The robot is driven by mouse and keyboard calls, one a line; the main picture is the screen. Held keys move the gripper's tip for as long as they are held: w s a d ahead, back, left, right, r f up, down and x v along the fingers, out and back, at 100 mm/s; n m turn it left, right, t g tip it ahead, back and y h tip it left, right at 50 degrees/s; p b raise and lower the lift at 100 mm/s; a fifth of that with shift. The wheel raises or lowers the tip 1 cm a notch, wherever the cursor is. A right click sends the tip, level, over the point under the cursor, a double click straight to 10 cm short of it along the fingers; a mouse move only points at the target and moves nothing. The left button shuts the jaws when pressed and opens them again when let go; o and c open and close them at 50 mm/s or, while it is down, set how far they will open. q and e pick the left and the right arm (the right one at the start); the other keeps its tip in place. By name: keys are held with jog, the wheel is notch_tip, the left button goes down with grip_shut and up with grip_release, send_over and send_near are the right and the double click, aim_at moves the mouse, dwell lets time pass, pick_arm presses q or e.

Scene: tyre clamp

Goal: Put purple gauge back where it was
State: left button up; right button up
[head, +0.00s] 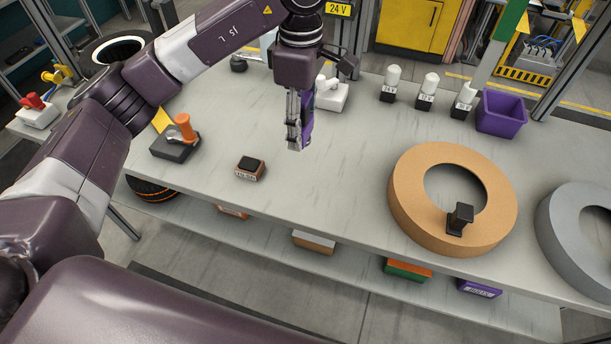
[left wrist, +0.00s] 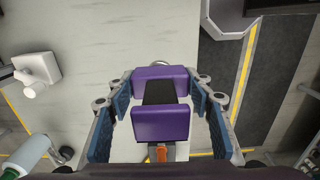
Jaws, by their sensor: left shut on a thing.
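My left gripper (head: 297,140) hangs over the back middle of the workbench (head: 330,190), pointing down. It is shut on the purple gauge (head: 308,118), which shows partly behind its fingers. In the left wrist view the purple gauge (left wrist: 160,124) has two purple blocks joined by a dark middle part, and it sits between the blue-padded fingers of my left gripper (left wrist: 163,110). An orange part shows just below the gauge there. My right gripper is not in view.
A small dark-topped block (head: 250,168) and an orange-handled clamp (head: 177,140) stand left of the gripper. A tan ring (head: 412,205) with a black block (head: 460,219) and a grey ring (head: 570,240) lie right. White-topped bottles (head: 427,90) and a purple bin (head: 502,112) stand behind.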

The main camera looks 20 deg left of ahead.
pick_arm(q)
notch_tip(320, 180, down, 11)
jog(key=p, duration=0.2)
jog(key=shift+d+f+p, duration=0.1)
jog(key=shift+f+p, duration=0.05)
jog(key=shift+p, duration=0.15)
notch_tip(320, 180, down, 4)
jog(key=shift+r+p, duration=0.1)
jog(key=shift+p, duration=0.5)
jog(key=shift+f, duration=0.35)
jog(key=o, duration=0.5)
jog(key=shift+f+b, duration=0.1)
jog(key=shift+b, duration=0.2)
jog(key=o, duration=0.5)
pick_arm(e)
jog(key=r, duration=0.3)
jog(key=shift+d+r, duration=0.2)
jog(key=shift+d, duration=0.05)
